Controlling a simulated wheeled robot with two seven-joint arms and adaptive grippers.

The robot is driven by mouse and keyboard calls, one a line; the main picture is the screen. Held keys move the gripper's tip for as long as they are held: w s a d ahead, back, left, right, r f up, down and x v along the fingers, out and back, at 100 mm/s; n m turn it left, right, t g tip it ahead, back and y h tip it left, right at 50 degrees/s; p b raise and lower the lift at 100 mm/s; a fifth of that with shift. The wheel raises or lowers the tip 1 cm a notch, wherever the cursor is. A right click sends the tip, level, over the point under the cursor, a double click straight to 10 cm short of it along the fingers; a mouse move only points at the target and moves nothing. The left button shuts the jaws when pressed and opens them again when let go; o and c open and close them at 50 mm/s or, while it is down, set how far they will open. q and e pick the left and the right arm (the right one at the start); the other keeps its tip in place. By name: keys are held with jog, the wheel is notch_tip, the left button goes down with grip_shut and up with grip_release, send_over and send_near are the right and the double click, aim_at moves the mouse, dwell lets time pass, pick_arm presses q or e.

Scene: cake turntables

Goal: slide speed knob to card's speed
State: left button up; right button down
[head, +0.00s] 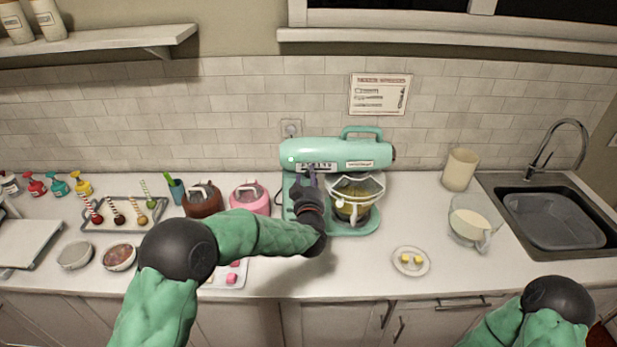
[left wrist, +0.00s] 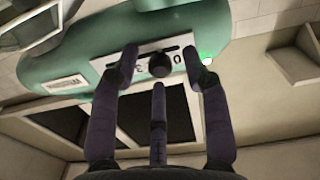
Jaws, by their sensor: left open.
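The mint-green mixer (head: 335,152) stands against the back wall, with a pale speed panel (head: 317,167) on its head. In the left wrist view the panel (left wrist: 115,66) holds a dark round speed knob (left wrist: 159,65) in a slot; a "0" is to its right and a digit like "3" to its left. My left gripper (head: 306,178) is just in front of the panel. In the left wrist view its open fingers (left wrist: 160,68) spread around the knob; contact cannot be told. The speed card (head: 380,94) hangs on the tiled wall; its text is too small to read. My right gripper is out of view.
A glass bowl (head: 357,200) sits under the mixer head. A pink pot (head: 249,197) and a brown pot (head: 203,199) stand left of the mixer. A small plate (head: 411,262) with yellow pieces lies front right.

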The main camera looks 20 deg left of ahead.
pick_arm(q)
jog(key=shift+w+a, duration=0.2)
jog(key=shift+w, duration=0.5)
